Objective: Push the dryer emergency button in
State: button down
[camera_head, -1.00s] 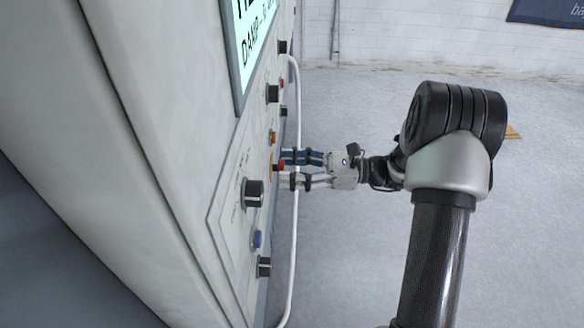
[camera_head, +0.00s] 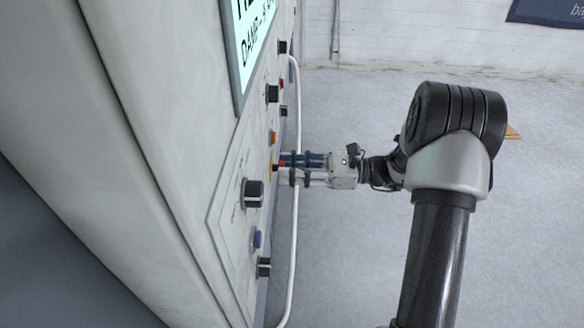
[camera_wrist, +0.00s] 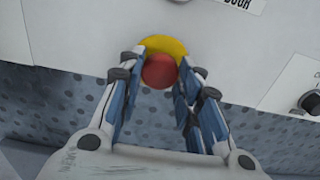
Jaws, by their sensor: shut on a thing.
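The dryer emergency button shows in the wrist view as a round red button (camera_wrist: 159,71) on a yellow disc (camera_wrist: 163,46). In the head view only a small bit of its red cap (camera_head: 276,166) shows at the panel, partly hidden by my fingers. My gripper (camera_head: 283,167) reaches it from the right, level and facing the panel. In the wrist view my gripper (camera_wrist: 160,72) has one finger on each side of the red cap, closed on it. How deep the button sits cannot be told.
The dryer's panel (camera_head: 228,205) carries a large black knob (camera_head: 254,194), a blue button (camera_head: 257,240) and an orange button (camera_head: 273,138). A white pipe (camera_head: 294,240) runs vertically beside the panel, close to my gripper.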

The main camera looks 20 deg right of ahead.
jog(key=shift+a, duration=0.1)
jog(key=shift+w+a+p, duration=0.15)
jog(key=shift+a+p, duration=0.25)
jog(key=c, duration=1.6)
grip_release()
jog(key=o, duration=0.3)
jog(key=shift+w+a, duration=0.1)
jog(key=shift+a, duration=0.1)
jog(key=shift+o, duration=1)
jog(key=shift+d, duration=0.1)
